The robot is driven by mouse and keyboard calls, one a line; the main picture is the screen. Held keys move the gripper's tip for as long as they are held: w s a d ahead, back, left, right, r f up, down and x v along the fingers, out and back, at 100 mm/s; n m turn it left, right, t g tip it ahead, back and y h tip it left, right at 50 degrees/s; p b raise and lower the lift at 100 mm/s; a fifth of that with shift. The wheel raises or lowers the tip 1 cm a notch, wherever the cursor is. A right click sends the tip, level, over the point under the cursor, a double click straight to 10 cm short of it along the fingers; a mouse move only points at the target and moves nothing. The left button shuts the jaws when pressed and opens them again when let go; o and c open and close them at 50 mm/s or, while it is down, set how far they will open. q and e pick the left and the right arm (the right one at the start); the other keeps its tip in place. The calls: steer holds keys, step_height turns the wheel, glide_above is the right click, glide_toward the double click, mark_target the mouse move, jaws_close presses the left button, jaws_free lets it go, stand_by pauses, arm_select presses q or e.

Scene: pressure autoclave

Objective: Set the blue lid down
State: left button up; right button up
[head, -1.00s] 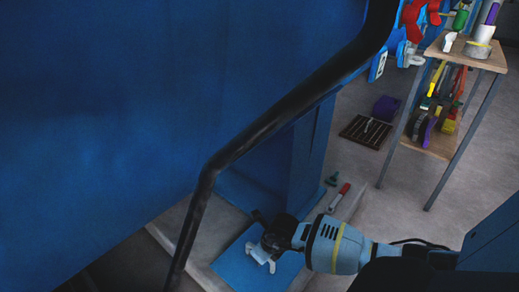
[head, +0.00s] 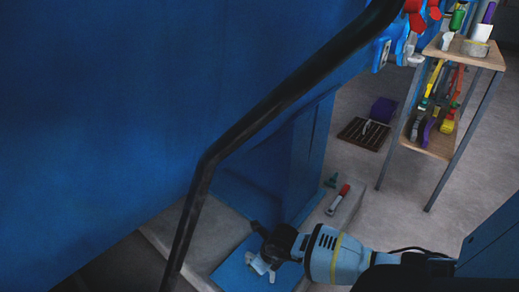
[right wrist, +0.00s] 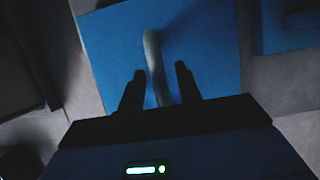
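The blue lid (head: 233,270) is a flat blue square plate with a pale handle (head: 260,266) on top. It lies at the lower middle of the head view, over the pale ledge. My right gripper (head: 264,255) is at the handle. In the right wrist view the lid (right wrist: 105,50) lies flat beneath the gripper, and the pale handle (right wrist: 153,55) runs up between the fingers (right wrist: 160,70). A narrow gap shows on each side of the handle, so the fingers look open around it. My left gripper is not in view.
A large blue wall (head: 90,110) with a black bar (head: 270,110) fills the left. A red-and-grey tool (head: 338,199) lies on the ledge right of the lid. A dark grate (head: 352,132) is on the floor, and a shelf (head: 440,148) with tools stands at right.

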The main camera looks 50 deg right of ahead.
steer(key=p+v, duration=0.5)
steer(key=v, duration=0.6)
steer(key=shift+r+p, duration=0.2)
steer(key=shift+p, duration=0.2)
steer(key=shift+s+r, duration=0.15)
steer(key=shift+r, duration=0.3)
